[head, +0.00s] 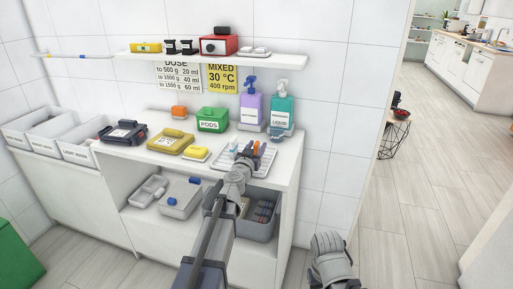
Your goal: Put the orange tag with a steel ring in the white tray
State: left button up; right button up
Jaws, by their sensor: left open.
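A small orange piece (256,147), which looks like the orange tag, shows at the tip of my left gripper (247,153). I cannot make out its steel ring. The left gripper is open over the white tray (223,166), a ribbed shallow tray on the right part of the white counter. The gripper and wrist hide part of the tray, and I cannot tell whether the orange piece touches the tray or the fingers. My right arm's end (330,262) is low in front of the counter; its fingers are not clear.
On the counter (290,160) stand a purple bottle (251,112), a teal bottle (281,113), a green pods box (212,119), a yellow case (171,141) and a black case (122,132). A shelf (285,61) hangs above. Grey bins sit below. Open floor lies right.

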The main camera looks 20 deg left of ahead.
pick_arm(q)
jog(key=s, duration=1.2)
jog(key=shift+a, duration=0.2)
